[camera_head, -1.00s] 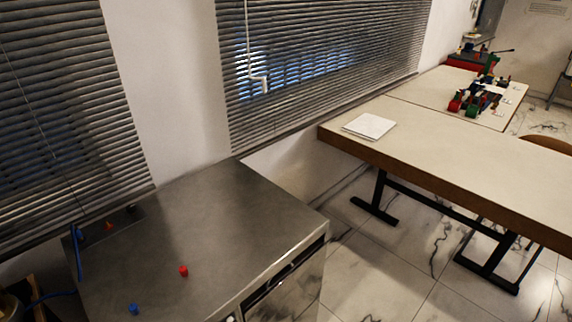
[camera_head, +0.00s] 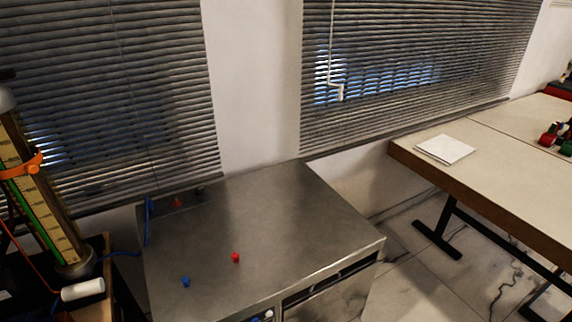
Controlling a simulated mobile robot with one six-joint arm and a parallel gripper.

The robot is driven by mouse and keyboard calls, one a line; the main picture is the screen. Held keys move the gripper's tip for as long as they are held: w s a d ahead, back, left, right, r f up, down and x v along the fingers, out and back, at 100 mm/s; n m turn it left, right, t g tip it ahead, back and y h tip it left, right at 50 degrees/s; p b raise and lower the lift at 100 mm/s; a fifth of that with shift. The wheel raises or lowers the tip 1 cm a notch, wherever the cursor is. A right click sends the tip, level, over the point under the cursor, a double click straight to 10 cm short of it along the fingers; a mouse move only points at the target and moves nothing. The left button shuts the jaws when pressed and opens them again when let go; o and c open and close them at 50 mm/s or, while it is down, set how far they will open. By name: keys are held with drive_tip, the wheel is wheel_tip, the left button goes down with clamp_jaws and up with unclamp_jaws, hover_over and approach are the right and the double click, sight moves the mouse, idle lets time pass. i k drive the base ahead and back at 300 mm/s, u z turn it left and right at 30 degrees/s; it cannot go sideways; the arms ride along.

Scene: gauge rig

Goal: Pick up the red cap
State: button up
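The red cap (camera_head: 235,257) is a small red piece on top of the grey metal cabinet (camera_head: 290,215), near the middle of its front half. A small blue cap (camera_head: 186,281) lies to its left, closer to the front edge, apart from it. My gripper does not show in this view.
An upright gauge (camera_head: 38,190) with an orange clamp stands at the left, with a white cylinder (camera_head: 83,290) at its foot. A blue tube and a small orange-red piece (camera_head: 178,203) are at the cabinet's back left. A long table (camera_head: 490,175) with white paper (camera_head: 445,149) stands right.

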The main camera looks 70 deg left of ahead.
sight(235, 256)
drive_tip(key=u, duration=1.1)
drive_tip(key=k, duration=0.1)
drive_tip(key=u, duration=2.15)
drive_tip(key=i, duration=1)
drive_tip(key=u, duration=0.05)
